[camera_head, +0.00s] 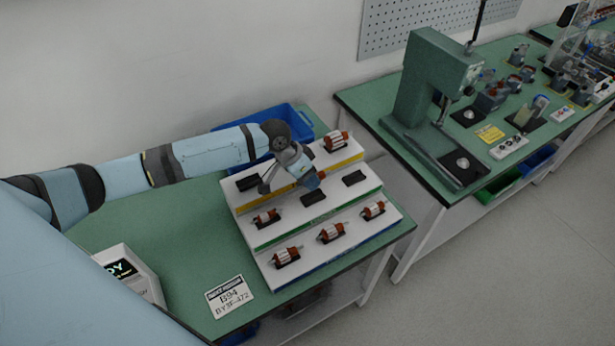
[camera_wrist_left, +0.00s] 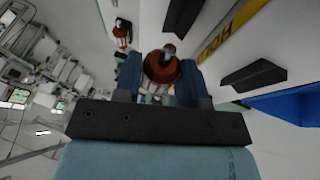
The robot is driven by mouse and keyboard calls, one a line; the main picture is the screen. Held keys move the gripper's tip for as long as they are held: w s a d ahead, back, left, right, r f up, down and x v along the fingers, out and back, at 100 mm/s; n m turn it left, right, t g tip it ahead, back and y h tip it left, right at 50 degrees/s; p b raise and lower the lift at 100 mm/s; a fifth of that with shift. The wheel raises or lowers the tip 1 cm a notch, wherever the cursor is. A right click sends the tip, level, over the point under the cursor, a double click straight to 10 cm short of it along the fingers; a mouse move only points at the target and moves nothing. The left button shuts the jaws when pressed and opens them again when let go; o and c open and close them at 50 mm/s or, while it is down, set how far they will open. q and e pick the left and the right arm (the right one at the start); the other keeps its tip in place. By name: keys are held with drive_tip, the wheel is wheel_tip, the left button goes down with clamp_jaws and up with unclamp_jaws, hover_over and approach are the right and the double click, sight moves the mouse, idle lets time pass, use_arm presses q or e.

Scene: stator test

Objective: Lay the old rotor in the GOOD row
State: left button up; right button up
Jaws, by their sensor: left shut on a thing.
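My left gripper (camera_head: 312,183) is shut on a rotor, whose orange-red end (camera_head: 321,174) shows beside the fingers. In the left wrist view the rotor (camera_wrist_left: 161,66) sits between the blue fingers, its shaft end towards the camera. It is held over the middle of a white stepped rack (camera_head: 259,235) with yellow, green and blue edge strips. The green-edged middle row holds a rotor (camera_head: 267,217) at left; its middle cradle (camera_head: 314,198) and right cradle (camera_head: 353,178) look empty. My right gripper is not in view.
The yellow-edged top row has a rotor (camera_head: 335,141) at right and an empty cradle (camera_head: 247,183) at left. The bottom row holds three rotors (camera_head: 330,233). A blue bin (camera_head: 300,122) stands behind. A label card (camera_head: 229,296) lies in front on the green table (camera_head: 190,250).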

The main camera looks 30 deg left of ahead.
sight(312, 200)
use_arm(q)
drive_tip(key=shift+f+b, duration=1.7)
drive_tip(key=shift+f, duration=0.25)
drive_tip(key=shift+r, duration=0.15)
drive_tip(key=shift+s+p, duration=0.1)
drive_tip(key=shift+p, duration=0.6)
drive_tip(key=shift+f, duration=0.4)
drive_tip(key=shift+f+b, duration=0.35)
drive_tip(key=shift+f, duration=0.25)
drive_tip(key=shift+s+f, duration=0.15)
drive_tip(key=shift+f, duration=0.05)
